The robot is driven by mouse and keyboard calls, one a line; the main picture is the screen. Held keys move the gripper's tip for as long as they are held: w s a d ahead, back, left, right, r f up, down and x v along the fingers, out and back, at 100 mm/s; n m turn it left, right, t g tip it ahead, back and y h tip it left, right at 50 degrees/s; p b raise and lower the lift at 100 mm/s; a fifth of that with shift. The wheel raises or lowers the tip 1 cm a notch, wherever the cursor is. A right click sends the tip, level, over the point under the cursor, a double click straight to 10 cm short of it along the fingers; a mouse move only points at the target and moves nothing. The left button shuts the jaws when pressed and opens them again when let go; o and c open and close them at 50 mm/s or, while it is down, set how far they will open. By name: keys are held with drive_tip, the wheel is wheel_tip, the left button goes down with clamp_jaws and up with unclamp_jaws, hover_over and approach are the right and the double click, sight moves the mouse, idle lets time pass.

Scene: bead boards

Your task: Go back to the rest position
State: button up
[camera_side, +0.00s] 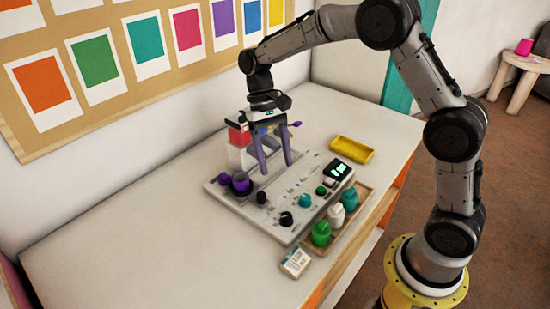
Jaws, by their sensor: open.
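My gripper (274,166) points down with its two purple-grey fingers apart and nothing between them. It hangs over the back part of a light grey board (268,226) on the white table. The board bears a dark cup with purple in it (241,182), several dark knobs or pegs, a teal piece (305,200), a green button (321,190) and a small dark display with green marks (339,170). Whether the fingertips touch the board cannot be told from this view.
A wooden tray (358,213) with green, white and teal bottles lies at the front right. A yellow tray (352,149) and a small white box (296,261) lie nearby. The table's left (130,220) is clear.

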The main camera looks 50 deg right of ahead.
drive_tip(key=s+r+n+t, duration=0.1)
drive_tip(key=s+r+t, duration=0.4)
drive_tip(key=s+r, duration=0.75)
drive_tip(key=s+d+f+n+t+h, duration=0.1)
drive_tip(key=s+d+f+n+t, duration=0.1)
drive_tip(key=s, duration=0.7)
drive_tip(key=d+n+t, duration=0.1)
drive_tip(key=t, duration=0.1)
drive_tip(key=shift+s+t+h, duration=0.3)
